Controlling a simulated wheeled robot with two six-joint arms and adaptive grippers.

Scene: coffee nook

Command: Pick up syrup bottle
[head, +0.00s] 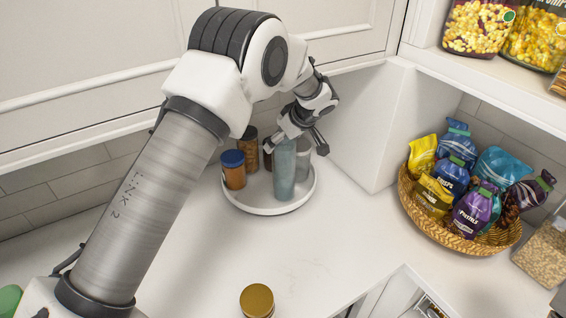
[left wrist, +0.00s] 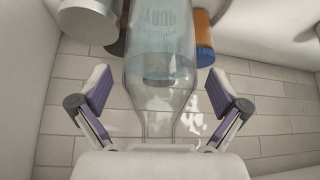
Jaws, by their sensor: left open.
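The syrup bottle (head: 284,172) is a tall, pale blue-green, see-through bottle standing upright on a round white tray (head: 268,210) in the head view. My left gripper (head: 292,140) is at the top of the bottle, with its arm coming in from the left. In the left wrist view the bottle (left wrist: 160,65) lies between the two open fingers, its clear neck toward the palm. Gaps show between both fingers and the glass. The gripper hides the bottle's top in the head view. My right gripper is in neither view.
On the tray, a blue-lidded orange jar (head: 233,169) and a brown jar (head: 249,148) stand left of the bottle; a grey cup (head: 303,160) is close on its right. A snack basket (head: 430,217) stands right. A gold-lidded jar (head: 257,300) is in front. The counter between is clear.

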